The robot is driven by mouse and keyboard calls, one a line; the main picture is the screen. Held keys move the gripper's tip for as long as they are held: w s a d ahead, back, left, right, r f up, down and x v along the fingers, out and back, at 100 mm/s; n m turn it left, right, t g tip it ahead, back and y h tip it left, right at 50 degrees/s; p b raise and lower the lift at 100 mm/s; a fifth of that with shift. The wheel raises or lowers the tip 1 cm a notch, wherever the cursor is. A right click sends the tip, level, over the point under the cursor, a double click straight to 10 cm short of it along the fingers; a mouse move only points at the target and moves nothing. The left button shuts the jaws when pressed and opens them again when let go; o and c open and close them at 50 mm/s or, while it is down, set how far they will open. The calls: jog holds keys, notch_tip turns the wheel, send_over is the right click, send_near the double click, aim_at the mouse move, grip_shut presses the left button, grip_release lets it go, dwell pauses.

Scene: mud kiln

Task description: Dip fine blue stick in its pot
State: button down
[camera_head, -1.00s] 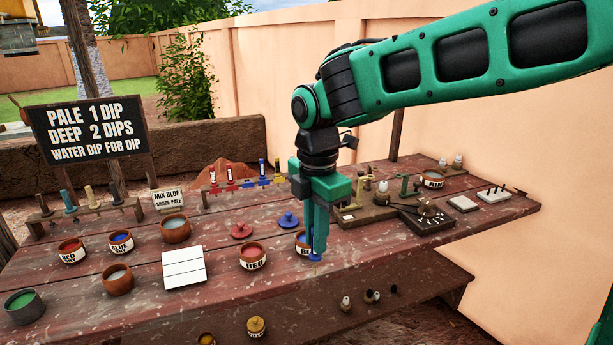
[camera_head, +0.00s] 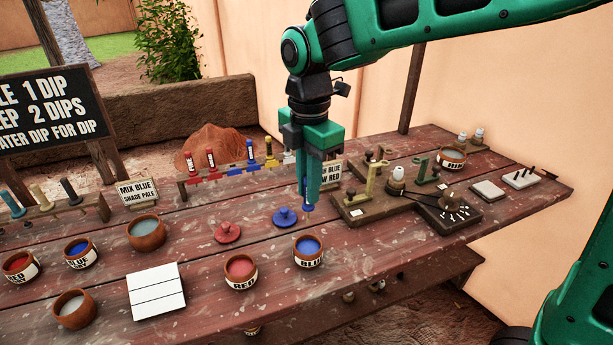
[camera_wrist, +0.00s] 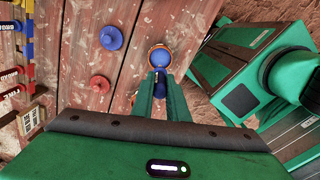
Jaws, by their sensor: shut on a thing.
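My gripper (camera_head: 309,200) is shut on a blue stick (camera_head: 308,208), whose blue tip shows just below the fingertips. Most of the stick is hidden between the fingers; a dark blue part shows in the wrist view (camera_wrist: 159,90). A clay pot labelled BLUE (camera_head: 308,259), full of blue, stands on the table below the gripper in the head view. In the wrist view this pot (camera_wrist: 159,57) lies just beyond the fingertips. The tip appears above the table, apart from the pot. A blue lid (camera_head: 286,217) lies left of the gripper.
A RED pot (camera_head: 240,272) and red lid (camera_head: 228,232) are close by. A second blue pot (camera_head: 81,253) stands left. A stick rack (camera_head: 225,173) with an empty place is behind. A wooden stand (camera_head: 368,206) is right. A white tile (camera_head: 156,291) lies in front.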

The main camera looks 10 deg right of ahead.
aim_at(309, 206)
jog(key=shift+f, duration=2.55)
jog(key=shift+s+f, duration=0.1)
jog(key=shift+f, duration=0.1)
jog(key=shift+f, duration=1.55)
jog(key=shift+r, duration=3.55)
